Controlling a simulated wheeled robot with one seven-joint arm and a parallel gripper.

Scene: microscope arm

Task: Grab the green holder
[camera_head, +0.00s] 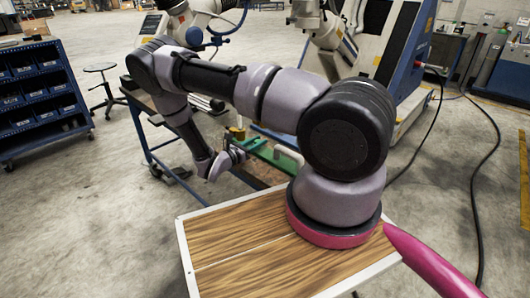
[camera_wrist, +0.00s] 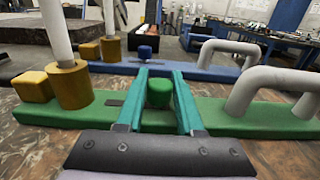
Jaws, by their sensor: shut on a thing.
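The green holder (camera_wrist: 255,122) is a long green base lying across the wrist view. It carries a grey arched handle on the right, a brass cylinder with a white post, a yellow block on the left, and a small green knob (camera_wrist: 158,93) in the middle. My gripper (camera_wrist: 159,75) has its teal fingers on both sides of this knob and is shut on it. In the head view, part of the green holder (camera_head: 277,158) shows beyond my arm; my arm hides much of the contact there.
A similar blue holder (camera_wrist: 195,73) with its own grey handle and blue knob lies just behind the green one. Both rest on a worn brown tabletop (camera_wrist: 25,150). A blue shelf (camera_head: 40,95) and a stool (camera_head: 100,85) stand at the left.

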